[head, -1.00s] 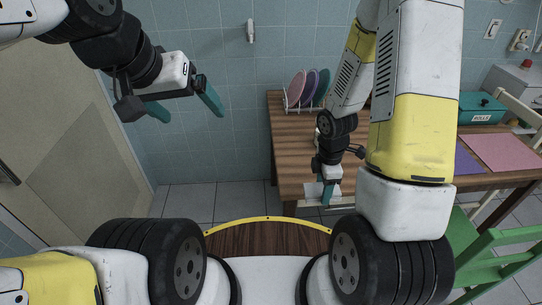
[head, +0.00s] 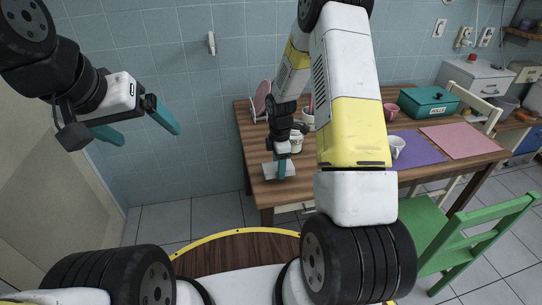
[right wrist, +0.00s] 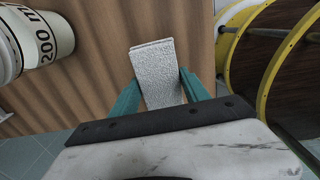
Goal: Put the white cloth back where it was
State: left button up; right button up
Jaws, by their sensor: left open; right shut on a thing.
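The white cloth (head: 270,171) is a small folded piece, seen low at the left front part of the wooden table (head: 257,150). My right gripper (head: 281,177) is shut on it. In the right wrist view, the textured cloth (right wrist: 153,68) sticks out between the two teal fingers, above the wood; I cannot tell whether it touches the table. Part of it is hidden by the fingers. My left gripper (head: 152,137) is open and empty, raised at the left before the tiled wall, far from the cloth.
A white measuring cup (right wrist: 42,42) stands near the cloth. A plate rack (head: 258,103) is behind my right arm. A white mug (head: 397,143), purple mat (head: 418,152), pink mat (head: 460,140), pink cup (head: 390,110) and teal box (head: 428,103) are further right. A green chair (head: 440,232) stands in front.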

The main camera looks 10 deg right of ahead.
jog(key=shift+f, duration=1.65)
jog(key=shift+f, duration=0.1)
jog(key=o, duration=1.3)
